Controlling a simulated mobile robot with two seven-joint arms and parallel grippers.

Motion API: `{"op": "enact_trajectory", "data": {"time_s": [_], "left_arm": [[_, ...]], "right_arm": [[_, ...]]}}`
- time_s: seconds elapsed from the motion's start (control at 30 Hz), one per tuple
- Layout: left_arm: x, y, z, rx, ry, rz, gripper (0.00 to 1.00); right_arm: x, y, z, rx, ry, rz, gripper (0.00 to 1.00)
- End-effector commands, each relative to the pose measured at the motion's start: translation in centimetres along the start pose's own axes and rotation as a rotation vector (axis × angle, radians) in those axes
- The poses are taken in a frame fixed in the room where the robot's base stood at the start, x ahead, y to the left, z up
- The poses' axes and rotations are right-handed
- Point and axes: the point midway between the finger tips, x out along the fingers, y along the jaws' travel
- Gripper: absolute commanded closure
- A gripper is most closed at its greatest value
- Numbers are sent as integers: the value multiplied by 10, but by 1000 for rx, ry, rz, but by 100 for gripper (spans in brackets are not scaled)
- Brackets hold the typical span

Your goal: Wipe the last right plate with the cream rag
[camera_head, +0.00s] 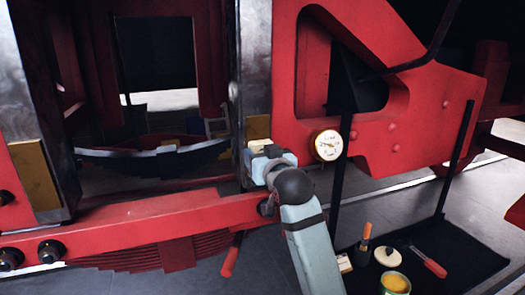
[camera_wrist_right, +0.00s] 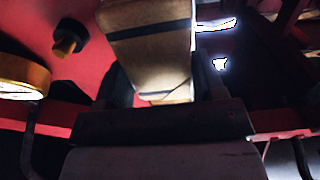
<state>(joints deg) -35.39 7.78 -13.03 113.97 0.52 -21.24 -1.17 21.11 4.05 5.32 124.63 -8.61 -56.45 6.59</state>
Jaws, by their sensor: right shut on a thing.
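My right gripper (camera_head: 261,150) is shut on the cream rag (camera_head: 257,144), a small pale pad between its fingers. It is at the grey metal upright right of the opening. A tan plate (camera_head: 258,127) shows just above the rag on this upright; the gripper and rag hide its lower part. I cannot tell whether the rag touches it. In the right wrist view, the pale rag (camera_wrist_right: 152,60) with dark lines across it sits between the fingers. Another tan plate (camera_head: 36,174) is on the left upright. My left gripper is not in view.
A round brass-rimmed gauge (camera_head: 327,145) is close to the right of my gripper. A red beam (camera_head: 140,215) runs below. A black tray (camera_head: 465,255) at lower right holds an open tin (camera_head: 395,284), a round lid (camera_head: 388,257), a brush (camera_head: 365,240) and a red-handled tool (camera_head: 430,264).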

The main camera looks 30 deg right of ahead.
Motion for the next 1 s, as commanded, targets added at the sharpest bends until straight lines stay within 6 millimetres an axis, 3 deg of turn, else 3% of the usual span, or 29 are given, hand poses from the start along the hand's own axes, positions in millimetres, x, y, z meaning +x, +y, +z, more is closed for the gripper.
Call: {"op": "enact_trajectory", "data": {"time_s": [0.1,0.37,0.7,1.0], "left_arm": [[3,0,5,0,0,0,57],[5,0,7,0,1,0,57],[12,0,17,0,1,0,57],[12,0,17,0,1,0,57]], "right_arm": [[0,0,12,0,-1,0,56],[0,0,20,0,0,0,56],[2,0,49,1,0,0,56],[2,0,52,1,0,0,56]]}}
